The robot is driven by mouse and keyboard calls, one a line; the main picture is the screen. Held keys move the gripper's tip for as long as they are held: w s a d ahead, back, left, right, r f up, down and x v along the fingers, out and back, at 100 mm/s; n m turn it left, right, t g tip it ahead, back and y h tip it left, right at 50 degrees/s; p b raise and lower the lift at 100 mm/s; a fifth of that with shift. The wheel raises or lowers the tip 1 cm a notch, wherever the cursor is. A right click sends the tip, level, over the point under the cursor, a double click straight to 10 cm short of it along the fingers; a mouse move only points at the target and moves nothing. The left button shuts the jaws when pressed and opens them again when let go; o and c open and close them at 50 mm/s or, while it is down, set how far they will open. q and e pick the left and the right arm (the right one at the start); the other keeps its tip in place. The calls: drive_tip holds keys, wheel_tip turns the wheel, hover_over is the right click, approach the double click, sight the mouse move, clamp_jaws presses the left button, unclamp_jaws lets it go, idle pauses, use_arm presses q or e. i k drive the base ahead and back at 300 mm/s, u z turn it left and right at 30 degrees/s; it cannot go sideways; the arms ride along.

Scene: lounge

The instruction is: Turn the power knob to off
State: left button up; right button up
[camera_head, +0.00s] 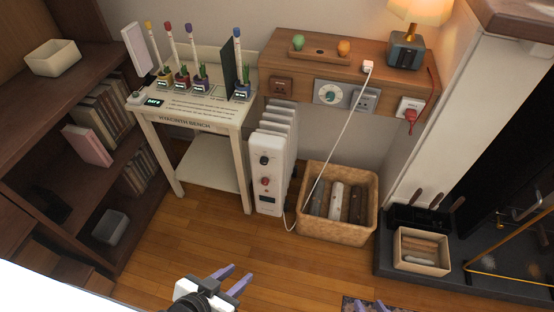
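A white oil-filled heater (267,197) stands on the floor between the bench and the basket. Its front panel carries a dark knob (264,160) above a red knob (265,182), with a small dark display below. The labels are too small to read, so I cannot tell which is the power knob or how either is set. My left gripper (235,278) is at the bottom centre, below the heater in the picture, open, empty and apart from it.
A wicker basket of logs (368,218) stands right of the heater. A white cord (341,130) runs from the shelf down beside it. A white bench (211,119) with potted plants is left. A wall dial (330,94) sits above. Wooden floor (290,262) in front is clear.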

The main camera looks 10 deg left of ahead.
sight(264, 160)
drive_tip(key=z, duration=0.35)
drive_tip(key=k, duration=1.1)
drive_tip(key=u, duration=1.4)
drive_tip(key=i, duration=1)
